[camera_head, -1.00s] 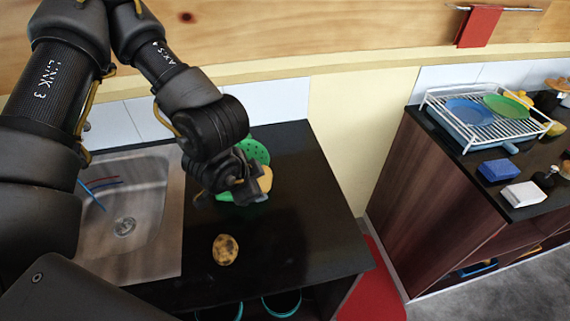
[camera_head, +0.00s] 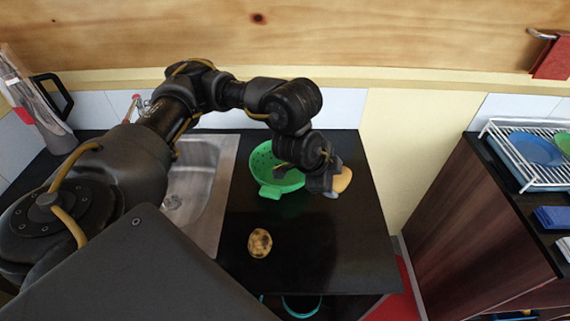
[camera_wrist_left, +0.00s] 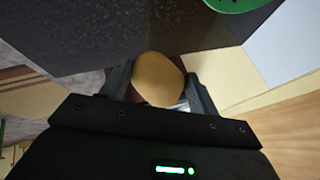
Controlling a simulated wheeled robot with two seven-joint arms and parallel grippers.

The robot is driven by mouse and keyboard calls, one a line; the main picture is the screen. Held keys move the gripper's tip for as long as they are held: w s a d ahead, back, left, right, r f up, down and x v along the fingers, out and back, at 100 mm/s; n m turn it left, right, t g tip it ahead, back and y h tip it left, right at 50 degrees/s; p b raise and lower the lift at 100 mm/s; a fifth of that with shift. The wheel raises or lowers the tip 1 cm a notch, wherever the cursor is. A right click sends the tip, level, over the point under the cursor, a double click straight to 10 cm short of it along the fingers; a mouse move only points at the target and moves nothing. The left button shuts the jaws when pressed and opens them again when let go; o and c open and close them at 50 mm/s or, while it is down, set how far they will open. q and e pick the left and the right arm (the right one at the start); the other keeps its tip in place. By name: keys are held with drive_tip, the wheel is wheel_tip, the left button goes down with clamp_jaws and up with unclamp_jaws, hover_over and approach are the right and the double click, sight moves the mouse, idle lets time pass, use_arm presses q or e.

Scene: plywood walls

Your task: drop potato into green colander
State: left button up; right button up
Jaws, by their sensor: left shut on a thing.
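The green colander (camera_head: 264,160) stands on the black counter, with its right side partly hidden by my left arm. A brown potato (camera_head: 260,243) with dark blotches lies on the counter in front of the colander. My left gripper (camera_head: 335,183) is shut on a smooth tan rounded thing (camera_head: 343,179), just right of the colander and apart from it. In the left wrist view, the tan rounded thing (camera_wrist_left: 158,79) sits between both fingers, and an edge of the colander (camera_wrist_left: 232,4) shows at the top. My right gripper is not in view.
A metal sink (camera_head: 205,190) lies left of the colander. A separate cabinet at the right carries a white dish rack (camera_head: 520,165) with a blue plate (camera_head: 537,149). The counter (camera_head: 330,245) is clear right of the blotched potato.

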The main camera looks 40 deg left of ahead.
use_arm(q)
drive_tip(key=a+r+p, duration=0.1)
drive_tip(key=a+r, duration=0.1)
drive_tip(key=a, duration=1.8)
wheel_tip(320, 180, down, 6)
drive_tip(key=b, duration=0.6)
drive_tip(key=shift+w+f+b, duration=0.2)
drive_tip(key=shift+f+b, duration=0.05)
drive_tip(key=shift+b, duration=0.05)
drive_tip(key=o, duration=1.1)
drive_tip(key=v, duration=1.1)
